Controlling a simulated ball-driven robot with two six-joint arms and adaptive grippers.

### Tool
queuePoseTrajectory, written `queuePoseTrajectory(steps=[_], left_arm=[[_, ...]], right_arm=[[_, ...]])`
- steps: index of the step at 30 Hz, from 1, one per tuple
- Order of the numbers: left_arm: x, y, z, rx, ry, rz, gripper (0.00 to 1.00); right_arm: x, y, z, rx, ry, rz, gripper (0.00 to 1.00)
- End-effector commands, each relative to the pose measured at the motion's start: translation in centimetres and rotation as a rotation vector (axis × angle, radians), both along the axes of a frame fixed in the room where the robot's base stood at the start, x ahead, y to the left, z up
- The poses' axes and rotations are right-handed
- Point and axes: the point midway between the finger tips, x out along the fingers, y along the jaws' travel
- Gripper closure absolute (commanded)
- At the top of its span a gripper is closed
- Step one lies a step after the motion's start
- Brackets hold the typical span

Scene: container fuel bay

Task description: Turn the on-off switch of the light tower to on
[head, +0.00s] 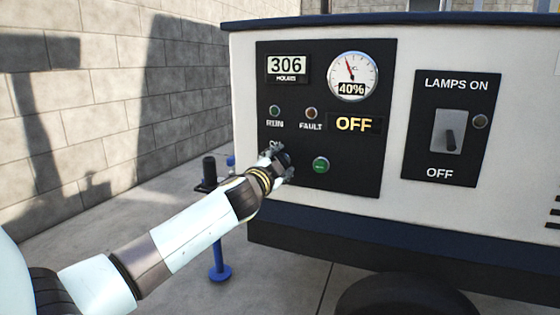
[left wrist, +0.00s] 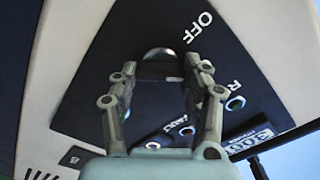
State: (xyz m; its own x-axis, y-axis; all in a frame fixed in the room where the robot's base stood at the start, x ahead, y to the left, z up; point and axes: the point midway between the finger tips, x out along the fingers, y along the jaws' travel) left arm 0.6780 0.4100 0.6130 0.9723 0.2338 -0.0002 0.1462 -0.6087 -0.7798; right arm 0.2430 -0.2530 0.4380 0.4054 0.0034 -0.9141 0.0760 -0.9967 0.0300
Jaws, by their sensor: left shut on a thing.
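The light tower's white cabinet (head: 425,40) carries a black control panel (head: 390,60). My left gripper (head: 283,160) is at the lower left of this panel and covers the on-off switch in the head view. In the left wrist view, the gripper's fingers (left wrist: 160,72) are closed about the switch, whose rounded silvery part (left wrist: 158,53) shows between the tips. A white OFF label (left wrist: 198,27) is near it. The switch's exact angle is hard to tell. The panel's display (head: 354,125) reads OFF. My right gripper is out of view.
A green button (head: 320,165) sits just right of my left gripper. A separate lamp switch (head: 449,134) is on another black plate farther right, its lever pointing down. A blue jack stand (head: 220,268) is below my arm, and a block wall (head: 120,100) is at the left.

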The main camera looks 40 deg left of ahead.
Motion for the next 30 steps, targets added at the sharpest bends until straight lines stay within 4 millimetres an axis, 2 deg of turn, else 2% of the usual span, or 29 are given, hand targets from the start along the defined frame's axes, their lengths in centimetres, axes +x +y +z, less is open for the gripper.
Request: queuePoseTrajectory(steps=[10, 26, 27, 30], left_arm=[[-0.03, -0.10, -0.10, 0.138, 0.033, -0.001, 0.85], [-0.04, -0.09, -0.22, 0.164, 0.041, -0.001, 0.85], [-0.04, -0.09, -0.22, 0.164, 0.041, -0.001, 0.52], [-0.03, -0.09, -0.21, 0.164, 0.041, -0.001, 0.39]], right_arm=[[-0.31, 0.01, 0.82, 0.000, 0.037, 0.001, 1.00], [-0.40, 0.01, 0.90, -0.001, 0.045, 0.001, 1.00], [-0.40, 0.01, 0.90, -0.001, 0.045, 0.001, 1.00], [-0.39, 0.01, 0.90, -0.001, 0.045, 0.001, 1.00]])
